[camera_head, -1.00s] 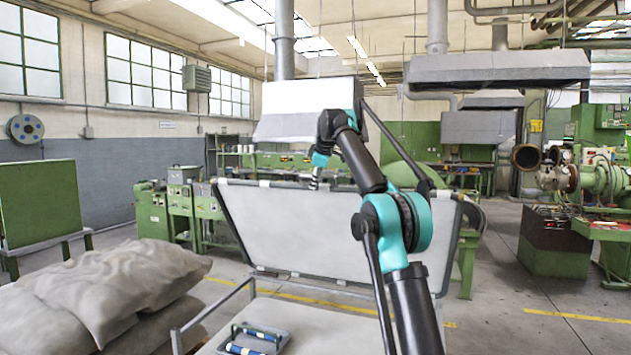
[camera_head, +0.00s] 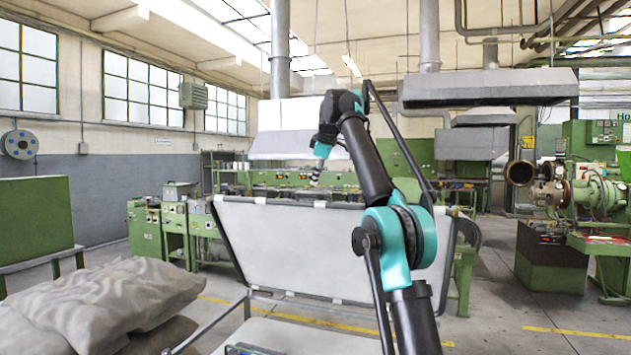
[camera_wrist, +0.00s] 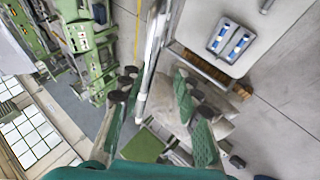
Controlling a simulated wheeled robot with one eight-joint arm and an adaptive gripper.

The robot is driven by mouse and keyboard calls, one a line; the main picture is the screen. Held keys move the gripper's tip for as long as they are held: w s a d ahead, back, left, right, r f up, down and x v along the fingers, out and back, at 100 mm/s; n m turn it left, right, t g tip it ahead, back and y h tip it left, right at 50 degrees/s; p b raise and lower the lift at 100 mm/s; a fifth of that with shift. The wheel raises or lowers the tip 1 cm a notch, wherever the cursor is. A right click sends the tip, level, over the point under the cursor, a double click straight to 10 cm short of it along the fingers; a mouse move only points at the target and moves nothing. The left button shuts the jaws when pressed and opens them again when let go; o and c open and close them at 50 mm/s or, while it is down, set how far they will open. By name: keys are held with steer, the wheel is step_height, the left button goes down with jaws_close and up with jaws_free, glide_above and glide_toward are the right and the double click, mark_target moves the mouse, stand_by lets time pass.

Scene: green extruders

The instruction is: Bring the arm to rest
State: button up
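My arm rises in the head view and bends over at the top. My gripper (camera_head: 315,180) hangs from its end, pointing down, in front of the white panel's upper edge and apart from any object I can make out. In the wrist view my gripper (camera_wrist: 157,95) has its two green fingers well apart, with nothing held between them. A white panel or rail edge (camera_wrist: 150,65) shows beyond the gap; its distance is hard to tell.
A tray (camera_wrist: 212,47) with blue-and-white cylinders lies on a white cart top. Grey sacks (camera_head: 110,300) are piled at left. The white panel (camera_head: 330,245) stands beyond my arm. Green machines (camera_head: 175,225) line the back left. Open floor shows at right.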

steer(key=s+d+f+m+g, duration=0.1)
steer(key=s+d+f+m, duration=0.3)
steer(key=f, duration=0.5)
steer(key=s+d+f+m+h, duration=0.1)
steer(key=s+d+f+m, duration=0.15)
steer(key=s+f, duration=0.5)
steer(key=s+d+f+m+g, duration=0.1)
steer(key=s+d+f+m, duration=0.2)
steer(key=f, duration=0.8)
steer(key=s+d+f+m, duration=0.3)
steer(key=s+f, duration=1.1)
steer(key=s, duration=0.3)
steer(key=s+d+f+m+g+h, duration=0.1)
steer(key=s+d+f+m, duration=0.2)
steer(key=s+f, duration=1.2)
steer(key=shift+s+d, duration=0.55)
steer(key=shift+s, duration=0.55)
